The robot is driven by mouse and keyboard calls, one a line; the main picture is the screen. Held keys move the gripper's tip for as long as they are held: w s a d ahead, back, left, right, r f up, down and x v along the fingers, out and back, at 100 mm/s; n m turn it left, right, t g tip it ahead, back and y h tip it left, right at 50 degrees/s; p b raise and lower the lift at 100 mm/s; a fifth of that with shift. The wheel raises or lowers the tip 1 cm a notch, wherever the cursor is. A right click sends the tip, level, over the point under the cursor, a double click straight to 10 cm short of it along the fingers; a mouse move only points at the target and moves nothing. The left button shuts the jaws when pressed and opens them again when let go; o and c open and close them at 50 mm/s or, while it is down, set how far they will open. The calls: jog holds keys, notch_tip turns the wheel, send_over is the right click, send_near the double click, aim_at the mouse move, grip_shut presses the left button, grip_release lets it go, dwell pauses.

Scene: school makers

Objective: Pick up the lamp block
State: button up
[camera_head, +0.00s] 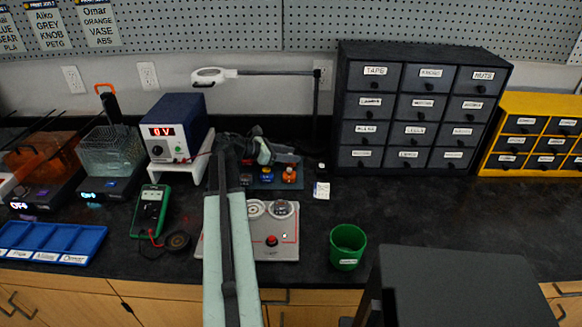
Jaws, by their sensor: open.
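Small blocks with coloured round tops sit on a dark blue tray (262,186) at the back middle of the bench. One has a blue top (267,175), one has an orange top (289,175), and a darker one at the left is partly covered by my arm. I cannot tell from their labels which is the lamp block. My gripper (280,156) is open, just above and behind these blocks in the picture. Its dark fingers blend into the background, and nothing shows clearly between them.
A grey panel (284,246) with round fittings and a red button lies in front of the tray. A green cup (347,247) stands at right. A power supply (178,128) on a white stand and a green multimeter (150,212) are left. Dark drawers (420,108) stand behind.

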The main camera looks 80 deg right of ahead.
grip_shut()
notch_tip(320, 180, up, 10)
jog(key=p, duration=1)
jog(key=shift+r, duration=0.15)
jog(key=shift+s+a+f, duration=0.1)
jog(key=shift+a+f, duration=0.1)
jog(key=shift+a, duration=0.05)
jog(key=s+a+f+m, duration=0.1)
jog(key=a, duration=1)
jog(key=shift+s+g+y+b, duration=0.35)
jog(key=shift+g+y+b, duration=0.05)
jog(key=shift+b, duration=0.05)
